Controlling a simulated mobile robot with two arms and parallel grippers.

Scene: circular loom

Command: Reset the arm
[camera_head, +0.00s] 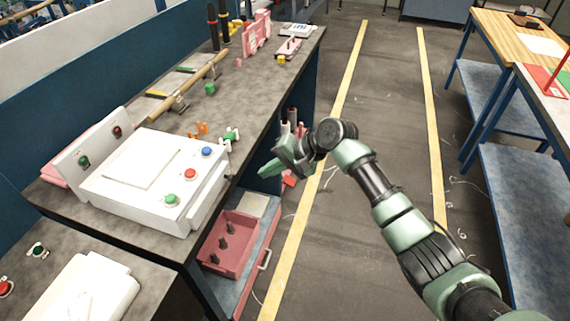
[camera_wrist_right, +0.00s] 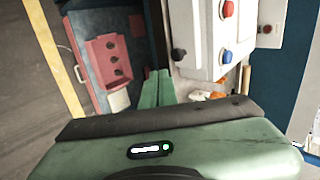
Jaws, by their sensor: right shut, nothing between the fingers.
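My right arm (camera_head: 400,220) reaches in from the lower right of the head view. Its gripper (camera_head: 268,171) hangs over the aisle side of the grey workbench (camera_head: 240,110), close to the bench's edge. The green fingers are together and hold nothing. They also show closed in the right wrist view (camera_wrist_right: 160,84), pointing toward the white control box and the drawer. My left gripper is in neither view.
A white control box (camera_head: 130,185) with coloured buttons stands on the bench. Tools lie farther back. The aisle floor (camera_head: 350,260) is clear; another table (camera_head: 520,45) stands right.

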